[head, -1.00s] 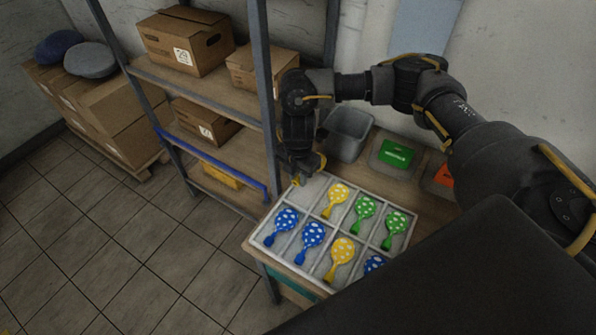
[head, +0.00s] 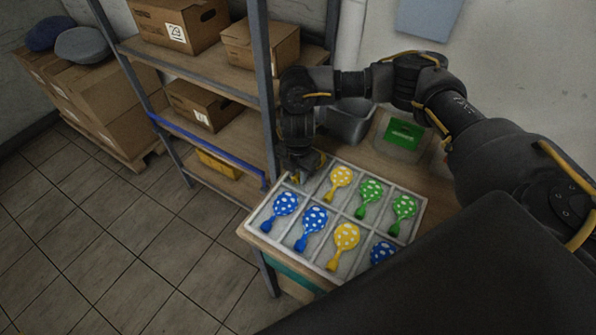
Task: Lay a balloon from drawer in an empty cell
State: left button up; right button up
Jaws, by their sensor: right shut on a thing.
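A white divided tray (head: 343,274) lies on the wooden table. Its visible cells hold balloons with white dots: blue ones (head: 285,205), yellow ones (head: 346,237) and green ones (head: 370,191). My right gripper (head: 297,178) points down over the far-left cell, the only one where I see no balloon laid. It is shut on a yellow balloon (head: 295,180), of which only a small bit shows; the gripper hides the rest. I cannot tell whether that balloon touches the cell floor. My left gripper is out of view. A teal drawer front (head: 290,263) shows below the table top.
A grey bin (head: 349,122) and a clear container with a green label (head: 404,135) stand behind the tray. A metal shelf (head: 262,85) with cardboard boxes rises close to the left of my right gripper. My own dark body covers the lower right.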

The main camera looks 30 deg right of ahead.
jog(key=shift+f, duration=0.7)
jog(key=o, duration=0.8)
jog(key=shift+o, duration=0.2)
notch_tip(320, 180, up, 10)
jog(key=p, duration=1)
jog(key=shift+r, duration=0.1)
